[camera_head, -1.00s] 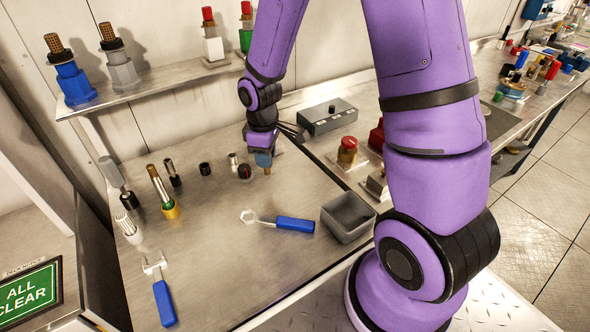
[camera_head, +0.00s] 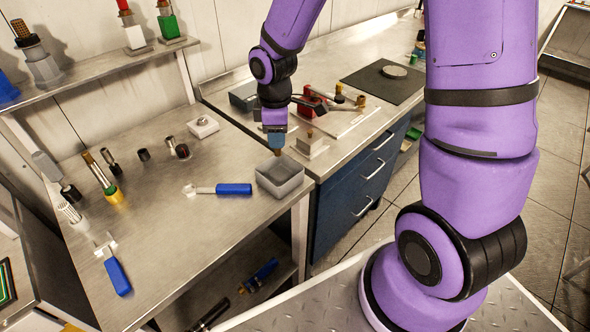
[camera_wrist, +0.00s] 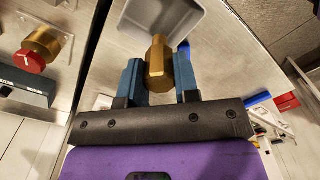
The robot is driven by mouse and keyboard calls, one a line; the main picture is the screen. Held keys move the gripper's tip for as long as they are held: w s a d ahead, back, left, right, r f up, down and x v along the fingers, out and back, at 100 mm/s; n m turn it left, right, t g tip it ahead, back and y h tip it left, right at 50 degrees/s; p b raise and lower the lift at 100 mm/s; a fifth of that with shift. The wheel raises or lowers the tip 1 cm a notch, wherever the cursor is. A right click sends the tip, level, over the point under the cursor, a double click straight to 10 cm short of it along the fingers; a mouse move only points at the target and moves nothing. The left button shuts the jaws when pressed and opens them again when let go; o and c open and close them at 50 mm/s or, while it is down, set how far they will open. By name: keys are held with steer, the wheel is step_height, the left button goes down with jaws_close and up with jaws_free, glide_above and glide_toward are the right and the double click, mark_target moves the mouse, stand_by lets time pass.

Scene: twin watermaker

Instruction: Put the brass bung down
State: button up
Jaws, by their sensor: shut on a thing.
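The brass bung (camera_wrist: 158,64) is held between the two blue fingers of my gripper (camera_wrist: 159,78) in the wrist view. In the head view my gripper (camera_head: 275,140) points down, and the bung's brass tip (camera_head: 277,152) shows just under the fingers. It is above the back part of an open grey bin (camera_head: 280,188), which stands near the bench's right edge. The bin looks empty. Its grey wall also shows beyond the bung in the wrist view (camera_wrist: 190,22). The bung appears to be above the bin's rim.
A blue-handled ring wrench (camera_head: 234,189) lies left of the bin. Another blue-handled tool (camera_head: 117,276) lies at the front left. Several fittings stand at the back, including a brass-topped tool (camera_head: 100,175). A blue drawer cabinet (camera_head: 345,185) is to the right, with a dark mat (camera_head: 383,84) on top.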

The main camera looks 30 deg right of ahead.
mark_target(278, 155)
step_height(278, 155, down, 4)
steer(key=shift+d+f, duration=0.1)
steer(key=shift+f, duration=2.5)
steer(key=shift+f, duration=0.1)
steer(key=o, duration=0.9)
